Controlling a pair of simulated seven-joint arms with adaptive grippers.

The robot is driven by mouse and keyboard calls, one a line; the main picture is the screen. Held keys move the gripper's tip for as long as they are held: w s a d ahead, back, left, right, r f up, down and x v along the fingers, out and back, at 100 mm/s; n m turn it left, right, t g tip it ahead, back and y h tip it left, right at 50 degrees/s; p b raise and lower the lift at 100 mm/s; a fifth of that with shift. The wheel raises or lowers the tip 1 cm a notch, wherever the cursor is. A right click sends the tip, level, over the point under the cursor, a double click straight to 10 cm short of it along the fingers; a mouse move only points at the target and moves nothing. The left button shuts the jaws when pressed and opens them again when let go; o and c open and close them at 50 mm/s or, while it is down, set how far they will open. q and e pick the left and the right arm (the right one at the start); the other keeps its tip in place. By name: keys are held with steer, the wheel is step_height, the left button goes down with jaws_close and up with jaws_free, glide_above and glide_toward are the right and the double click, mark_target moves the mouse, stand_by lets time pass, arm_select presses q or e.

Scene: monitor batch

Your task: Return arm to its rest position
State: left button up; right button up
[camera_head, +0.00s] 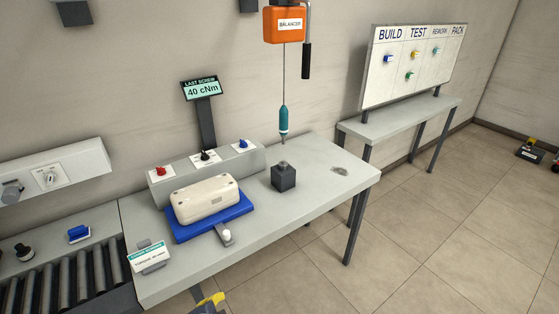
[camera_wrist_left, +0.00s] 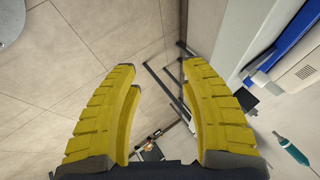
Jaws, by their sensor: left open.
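The cream device (camera_head: 206,199) sits in the blue fixture (camera_head: 240,208) on the bench, clear of the gripper. In the left wrist view the device (camera_wrist_left: 301,62) and the bench edge (camera_wrist_left: 232,45) are right of the fingers. My right gripper is not in view.
A teal screwdriver (camera_head: 283,120) hangs from the orange balancer (camera_head: 284,25) above a dark block (camera_head: 284,177). A sign (camera_head: 149,256) stands at the bench's front left. A roller conveyor (camera_head: 70,283) lies at left.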

arm_select(q)
steer(key=s+a+r+n+y, duration=0.2)
steer(key=s+a+n+y, duration=0.35)
steer(key=s+a, duration=0.85)
steer(key=s+d+f+g+h, duration=0.1)
steer(key=d+f+g+h, duration=0.1)
steer(key=f, duration=1.4)
steer(key=s+d+f+g+h, duration=0.1)
steer(key=d+f, duration=0.2)
steer(key=f, duration=1.4)
steer(key=s+f+n+g+h, duration=0.1)
steer(key=s+f+n+g, duration=0.2)
steer(key=s+f, duration=1.6)
steer(key=shift+s+a+f+n+h, duration=0.25)
steer(key=shift+s+n+h, duration=0.1)
steer(key=shift+s, duration=1)
